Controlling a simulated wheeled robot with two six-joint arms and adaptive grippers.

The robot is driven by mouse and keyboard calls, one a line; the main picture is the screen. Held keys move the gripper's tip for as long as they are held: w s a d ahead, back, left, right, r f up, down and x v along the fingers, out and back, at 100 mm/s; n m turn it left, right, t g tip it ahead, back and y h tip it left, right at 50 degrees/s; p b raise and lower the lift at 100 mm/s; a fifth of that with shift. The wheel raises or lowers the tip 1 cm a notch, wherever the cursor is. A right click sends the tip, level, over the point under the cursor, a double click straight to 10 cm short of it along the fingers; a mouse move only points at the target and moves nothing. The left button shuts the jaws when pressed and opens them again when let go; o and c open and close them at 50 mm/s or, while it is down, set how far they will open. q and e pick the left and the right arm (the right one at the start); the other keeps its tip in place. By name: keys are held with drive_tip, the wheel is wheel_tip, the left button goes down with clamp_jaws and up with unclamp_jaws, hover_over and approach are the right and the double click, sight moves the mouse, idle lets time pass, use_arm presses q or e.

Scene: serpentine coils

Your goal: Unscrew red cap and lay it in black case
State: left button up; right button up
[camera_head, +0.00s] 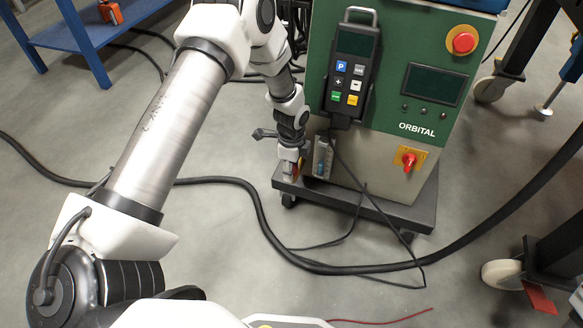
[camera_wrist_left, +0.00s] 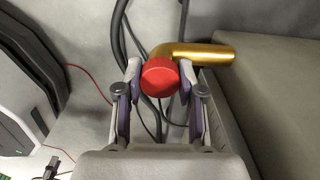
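The red cap (camera_wrist_left: 160,77) is round and sits on the near end of a brass-coloured elbow pipe (camera_wrist_left: 208,54) in the left wrist view. My left gripper (camera_wrist_left: 160,72) has one fingertip on each side of the cap, and both appear to touch it. In the head view my left gripper (camera_head: 291,165) is low beside the left side of the green machine, and the cap cannot be made out there. The black case cannot be identified in either view. My right gripper is out of view.
The green ORBITAL machine (camera_head: 398,110) stands on a dark wheeled base (camera_head: 385,207) close to my left gripper. A thick black cable (camera_head: 262,222) crosses the floor. A blue bench (camera_head: 85,35) is at the upper left. Open floor lies at the middle left.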

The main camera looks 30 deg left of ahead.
use_arm(q)
drive_tip(key=shift+r+n+p, duration=0.2)
drive_tip(key=shift+n+p, duration=0.4)
drive_tip(key=shift+p, duration=0.1)
clamp_jaws()
drive_tip(key=shift+n+p, duration=0.6)
drive_tip(key=shift+p, duration=0.05)
drive_tip(key=shift+f+n, duration=0.1)
drive_tip(key=shift+n, duration=0.2)
drive_tip(key=shift+f, duration=0.15)
drive_tip(key=shift+r+n+p, duration=0.25)
drive_tip(key=shift+n+p, duration=0.35)
drive_tip(key=shift+p, duration=0.15)
drive_tip(key=shift+n+p, duration=0.6)
drive_tip(key=shift+n, duration=0.2)
drive_tip(key=shift+f, duration=0.1)
drive_tip(key=shift+f+n, duration=0.15)
drive_tip(key=shift+n, duration=0.25)
